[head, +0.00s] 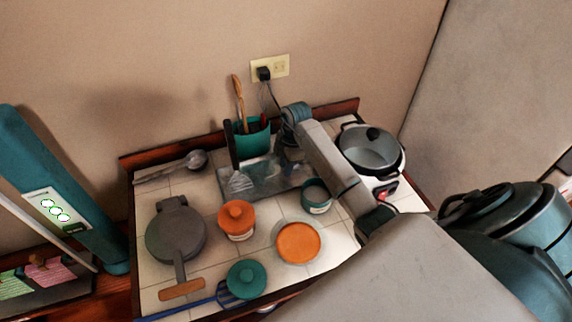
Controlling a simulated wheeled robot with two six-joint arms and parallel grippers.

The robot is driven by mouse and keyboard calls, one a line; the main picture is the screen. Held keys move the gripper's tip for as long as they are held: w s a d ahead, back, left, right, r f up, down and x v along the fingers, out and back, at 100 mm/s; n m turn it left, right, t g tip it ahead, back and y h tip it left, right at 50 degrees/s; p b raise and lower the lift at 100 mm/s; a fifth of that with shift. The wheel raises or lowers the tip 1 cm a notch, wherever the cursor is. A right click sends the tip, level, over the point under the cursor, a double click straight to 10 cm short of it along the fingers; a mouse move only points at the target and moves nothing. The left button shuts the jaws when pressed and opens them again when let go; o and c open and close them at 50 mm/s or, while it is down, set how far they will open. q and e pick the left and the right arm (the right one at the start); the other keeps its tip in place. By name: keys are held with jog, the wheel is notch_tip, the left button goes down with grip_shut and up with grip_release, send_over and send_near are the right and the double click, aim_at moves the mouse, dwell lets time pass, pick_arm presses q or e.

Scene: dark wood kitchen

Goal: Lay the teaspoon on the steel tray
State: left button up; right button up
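The steel tray (262,185) lies toward the back middle of the tiled counter, a shiny rectangle partly covered by my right arm. My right gripper (290,158) points down over the tray's right part; its fingertips are dark and too small to tell open from shut. I cannot make out a teaspoon in it or on the tray. A grey, long-handled spoon or ladle (196,160) lies at the back left, apart from the tray; I cannot tell whether it is the teaspoon. A small clear, ribbed object (241,182) is at the tray's left end. My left gripper is not in view.
A teal utensil crock (252,138) stands behind the tray. A pot cooker (370,150) is at right, a round grey pan (176,235) at left. An orange-lidded jar (237,219), an open teal jar (316,196), an orange-topped dish (298,243) and a teal lid (246,279) crowd the front.

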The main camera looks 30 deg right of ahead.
jog(key=shift+f, duration=0.15)
jog(key=shift+d+r+b, duration=0.1)
jog(key=shift+r+b, duration=0.15)
jog(key=shift+b, duration=0.25)
jog(key=r+b, duration=0.1)
jog(key=r, duration=0.1)
jog(key=s+r+b, duration=0.1)
jog(key=r+b, duration=0.1)
jog(key=shift+d+r, duration=0.2)
jog(key=shift+r, duration=0.1)
jog(key=shift+s+d+r+p, duration=0.1)
jog(key=shift+d+r+p, duration=0.05)
jog(key=shift+r+p, duration=1.15)
jog(key=shift+s+d+r+p, duration=0.15)
jog(key=shift+r+p, duration=0.7)
jog(key=shift+r, duration=0.75)
jog(key=shift+w+f, duration=0.1)
jog(key=shift+w, duration=0.05)
